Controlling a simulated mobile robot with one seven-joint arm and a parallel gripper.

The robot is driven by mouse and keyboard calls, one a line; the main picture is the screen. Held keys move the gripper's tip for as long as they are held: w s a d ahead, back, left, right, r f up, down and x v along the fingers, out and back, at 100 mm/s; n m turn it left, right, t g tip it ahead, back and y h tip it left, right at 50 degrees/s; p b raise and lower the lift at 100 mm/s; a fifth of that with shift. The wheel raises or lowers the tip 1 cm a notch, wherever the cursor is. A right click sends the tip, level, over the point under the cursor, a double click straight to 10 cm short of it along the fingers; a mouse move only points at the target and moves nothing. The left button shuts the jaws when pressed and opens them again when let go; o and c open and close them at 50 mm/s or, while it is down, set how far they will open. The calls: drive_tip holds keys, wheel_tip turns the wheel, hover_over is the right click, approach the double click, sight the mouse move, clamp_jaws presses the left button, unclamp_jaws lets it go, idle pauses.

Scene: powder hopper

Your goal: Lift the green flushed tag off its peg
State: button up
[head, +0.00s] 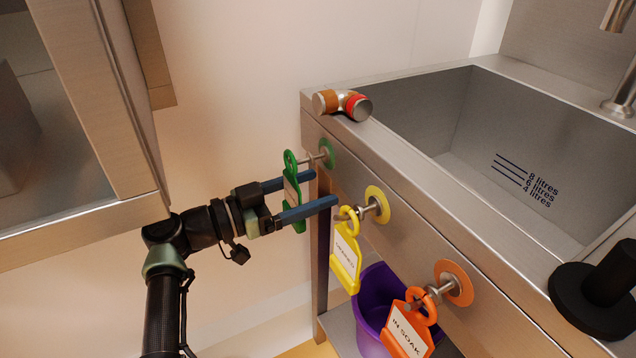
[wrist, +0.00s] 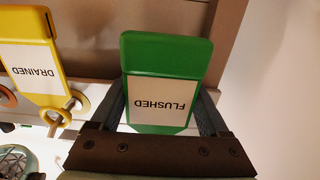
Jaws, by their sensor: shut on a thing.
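The green flushed tag (head: 291,190) is at the green-ringed peg (head: 325,154) on the sink front, its loop around or right at the peg's outer end; I cannot tell which. My gripper (head: 322,190) has its blue fingers on either side of the tag and is shut on it. In the wrist view, the tag (wrist: 165,65) shows the word FLUSHED upside down, between the two fingers (wrist: 163,112). Its loop and the peg are hidden there.
The yellow drained tag (head: 345,255) hangs on the middle peg, close to my fingers. The orange in-soak tag (head: 407,325) hangs on the right peg. A purple bucket (head: 372,290) stands below. A pipe elbow (head: 342,103) lies on the sink rim. A cabinet (head: 85,120) stands at left.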

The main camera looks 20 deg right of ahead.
sight(291, 196)
drive_tip(key=shift+s+a+p, duration=0.15)
drive_tip(key=shift+a+p, duration=0.05)
drive_tip(key=shift+a, duration=0.7)
drive_tip(key=shift+s+a+p, duration=0.15)
drive_tip(key=shift+s+a, duration=0.05)
drive_tip(key=shift+a, duration=0.7)
drive_tip(key=shift+s+a+p, duration=0.15)
drive_tip(key=shift+a+p, duration=0.05)
drive_tip(key=shift+a, duration=0.7)
